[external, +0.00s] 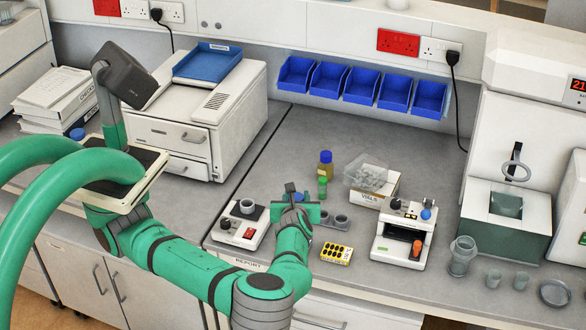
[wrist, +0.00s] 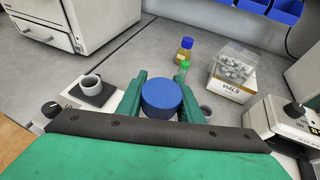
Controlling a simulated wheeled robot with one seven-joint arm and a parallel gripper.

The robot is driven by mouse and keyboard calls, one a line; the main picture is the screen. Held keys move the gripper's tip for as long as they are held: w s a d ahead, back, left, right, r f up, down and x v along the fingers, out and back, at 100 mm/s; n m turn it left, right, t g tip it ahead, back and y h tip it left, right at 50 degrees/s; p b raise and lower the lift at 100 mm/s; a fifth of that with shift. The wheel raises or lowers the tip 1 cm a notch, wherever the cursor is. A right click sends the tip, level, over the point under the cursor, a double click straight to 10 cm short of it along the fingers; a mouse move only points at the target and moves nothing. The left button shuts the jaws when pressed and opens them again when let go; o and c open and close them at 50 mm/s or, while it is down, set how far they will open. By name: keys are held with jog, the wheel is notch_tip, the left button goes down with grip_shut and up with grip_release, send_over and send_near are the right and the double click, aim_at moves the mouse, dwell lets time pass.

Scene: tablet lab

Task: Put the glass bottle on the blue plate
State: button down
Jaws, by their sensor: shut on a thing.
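My gripper (external: 297,200) is low over the middle of the bench, and its green fingers are on either side of a blue-capped bottle. In the wrist view the blue cap (wrist: 162,98) fills the space between the fingers, and the gripper is shut on it. The bottle's body is hidden below the cap, so I cannot tell whether it is glass or touches the bench. A flat blue tray (external: 207,62) lies on top of the white cabinet-like machine at the back left. I see no other clear blue plate; a dull round dish (external: 555,293) lies at the far right.
An amber bottle with a blue cap (external: 326,163) and a green-capped vial (external: 322,187) stand just behind my gripper. A vials box (external: 374,187) and white instrument (external: 403,237) are to the right. A small white device (external: 240,226) is at left.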

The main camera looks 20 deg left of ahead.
jog(key=shift+f, duration=0.15)
jog(key=c, duration=1.3)
grip_release()
jog(key=shift+o, duration=0.2)
jog(key=v, duration=1.2)
jog(key=shift+a, duration=0.1)
